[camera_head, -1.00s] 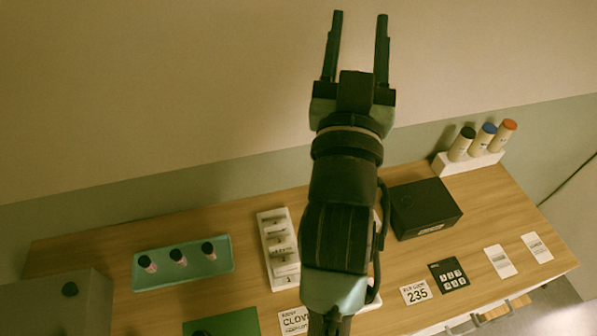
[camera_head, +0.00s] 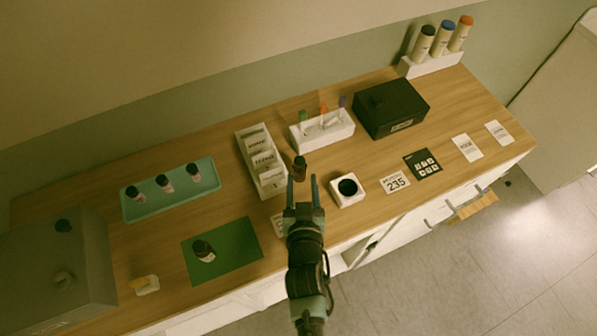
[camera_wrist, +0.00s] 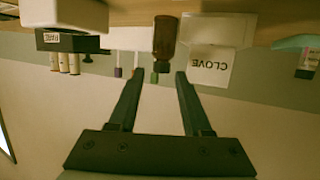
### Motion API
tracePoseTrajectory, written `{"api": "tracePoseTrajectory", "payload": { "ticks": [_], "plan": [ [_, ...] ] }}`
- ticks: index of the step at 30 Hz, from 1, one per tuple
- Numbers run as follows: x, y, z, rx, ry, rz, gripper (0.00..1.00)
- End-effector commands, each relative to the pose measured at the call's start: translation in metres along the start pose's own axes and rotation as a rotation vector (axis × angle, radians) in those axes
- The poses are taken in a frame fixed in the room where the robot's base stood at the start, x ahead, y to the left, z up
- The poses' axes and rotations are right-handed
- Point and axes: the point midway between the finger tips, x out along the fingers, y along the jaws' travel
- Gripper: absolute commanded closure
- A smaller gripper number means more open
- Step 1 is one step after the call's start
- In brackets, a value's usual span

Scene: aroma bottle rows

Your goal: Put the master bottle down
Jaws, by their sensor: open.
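A dark brown bottle (camera_head: 299,167) stands just past my fingertips, beside the front end of the white card rack. My gripper (camera_head: 302,182) is open and empty. A second dark bottle (camera_head: 203,250) with a pale label stands on a green mat (camera_head: 240,247). I cannot tell from the pictures which one is the master bottle.
A teal tray (camera_head: 205,190) with three small bottles lies left. A white card rack (camera_head: 257,165), a white holder with coloured droppers (camera_head: 325,133) and a black box (camera_head: 395,108) stand behind. A white block with a dark hole (camera_head: 347,190) is right of my gripper.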

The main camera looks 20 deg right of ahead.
Motion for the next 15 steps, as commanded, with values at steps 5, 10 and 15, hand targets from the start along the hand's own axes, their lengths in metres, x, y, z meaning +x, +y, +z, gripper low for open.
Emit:
{"api": "tracePoseTrajectory", "payload": {
  "ticks": [5,10,15],
  "plan": [
    [0.017,0.0,0.001,0.0,0.0,0.0,0.51],
    [0.032,-0.002,-0.002,-0.001,0.002,0.0,0.51],
    [0.058,-0.003,-0.003,0.0,0.001,0.0,0.51]
  ]
}}
